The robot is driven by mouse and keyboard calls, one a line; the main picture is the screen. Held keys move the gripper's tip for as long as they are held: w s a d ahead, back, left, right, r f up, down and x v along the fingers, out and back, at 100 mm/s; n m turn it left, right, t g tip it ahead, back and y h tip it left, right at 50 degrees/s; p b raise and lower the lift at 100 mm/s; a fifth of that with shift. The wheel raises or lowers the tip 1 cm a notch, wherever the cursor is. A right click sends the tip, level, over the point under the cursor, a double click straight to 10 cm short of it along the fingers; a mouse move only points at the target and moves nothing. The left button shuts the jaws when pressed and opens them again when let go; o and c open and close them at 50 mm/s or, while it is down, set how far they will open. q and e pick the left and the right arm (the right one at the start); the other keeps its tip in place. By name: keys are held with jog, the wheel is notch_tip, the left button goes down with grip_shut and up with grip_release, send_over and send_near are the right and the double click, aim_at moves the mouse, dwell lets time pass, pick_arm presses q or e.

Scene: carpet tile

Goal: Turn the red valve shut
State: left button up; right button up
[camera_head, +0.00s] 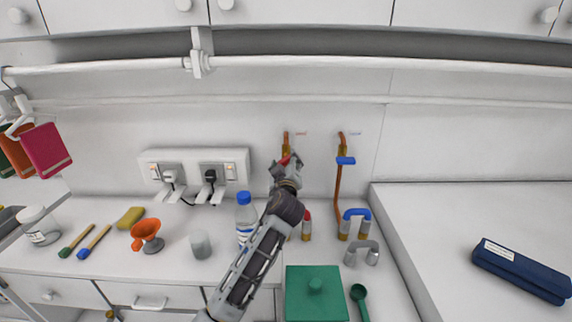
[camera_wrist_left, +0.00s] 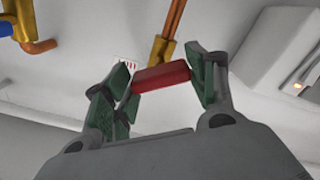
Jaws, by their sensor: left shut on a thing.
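The red valve handle (camera_wrist_left: 162,77) sits on a brass valve body (camera_wrist_left: 160,52) on a copper pipe at the back wall. My left gripper (camera_wrist_left: 158,82) has its two green-padded fingers on either side of the handle, shut on it. In the head view my left gripper (camera_head: 287,163) reaches up to the wall and covers most of the red valve. Only a little of the copper pipe (camera_head: 285,140) shows above it. My right gripper is not in view.
A blue-handled valve (camera_head: 345,160) is on the pipe to the right. A water bottle (camera_head: 246,218) stands left of my arm. A green lidded box (camera_head: 316,293) and grey and blue-handled fittings (camera_head: 355,224) stand to the right. A rail (camera_head: 300,62) runs above.

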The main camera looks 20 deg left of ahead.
pick_arm(q)
jog(key=shift+m, duration=1.6)
jog(key=shift+m+p, duration=0.4)
jog(key=shift+m, duration=1.5)
jog(key=o, duration=1)
jog(key=shift+s, duration=0.2)
jog(key=shift+v, duration=5.85)
